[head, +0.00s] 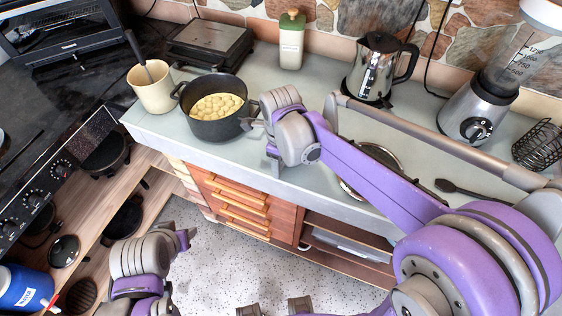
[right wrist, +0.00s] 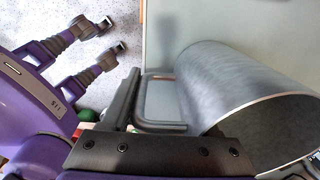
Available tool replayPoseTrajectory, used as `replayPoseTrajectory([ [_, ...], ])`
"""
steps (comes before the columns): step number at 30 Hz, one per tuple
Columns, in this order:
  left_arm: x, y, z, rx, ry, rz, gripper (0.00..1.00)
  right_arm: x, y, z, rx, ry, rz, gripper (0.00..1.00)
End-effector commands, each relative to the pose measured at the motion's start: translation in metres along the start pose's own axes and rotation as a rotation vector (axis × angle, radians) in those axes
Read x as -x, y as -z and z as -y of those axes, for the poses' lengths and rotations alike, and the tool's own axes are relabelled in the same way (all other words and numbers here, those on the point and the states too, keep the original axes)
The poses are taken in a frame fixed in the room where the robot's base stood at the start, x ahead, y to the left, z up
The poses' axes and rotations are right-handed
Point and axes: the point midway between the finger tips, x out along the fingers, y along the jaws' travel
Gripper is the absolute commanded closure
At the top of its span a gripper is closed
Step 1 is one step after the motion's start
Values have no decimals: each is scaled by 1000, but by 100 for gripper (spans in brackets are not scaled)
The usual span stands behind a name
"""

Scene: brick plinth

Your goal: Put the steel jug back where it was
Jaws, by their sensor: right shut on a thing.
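The steel jug (right wrist: 225,85) is a grey brushed-metal cylinder with a squared loop handle (right wrist: 141,103). In the right wrist view it fills the right half, its rim toward the lower right, with the pale counter behind it. My right gripper is shut at the handle side. In the head view my right gripper (head: 252,122) is beside the dark pot, and I cannot make out the jug there, as my arm hides part of the counter. My left gripper (head: 184,238) is low over the floor, and its jaw opening is unclear.
A dark pot (head: 215,129) of yellow pieces, a beige utensil crock (head: 152,97), a grill (head: 210,45) and a white-green bottle (head: 291,45) stand on the counter's left. A kettle (head: 375,75), blender (head: 478,108) and wire holder (head: 536,145) stand right. A round steel-rimmed item (head: 391,156) is partly covered.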

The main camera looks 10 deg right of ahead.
Motion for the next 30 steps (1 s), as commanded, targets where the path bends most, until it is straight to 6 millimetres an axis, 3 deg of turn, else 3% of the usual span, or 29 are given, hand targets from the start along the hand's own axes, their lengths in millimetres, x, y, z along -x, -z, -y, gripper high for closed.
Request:
replayPoseTrajectory([
  [11,-3,-3,0,0,0,3,50,-5,0,0,0,0,0,100],
  [12,-2,-2,0,0,0,2,50,-4,0,0,0,0,0,34],
  [16,-2,-2,0,0,0,2,50,-4,0,0,0,0,0,10],
  [25,-1,-1,0,0,0,1,50,-2,0,0,0,0,0,9],
  [30,2,2,0,0,0,-2,50,14,0,0,0,1,1,9],
])
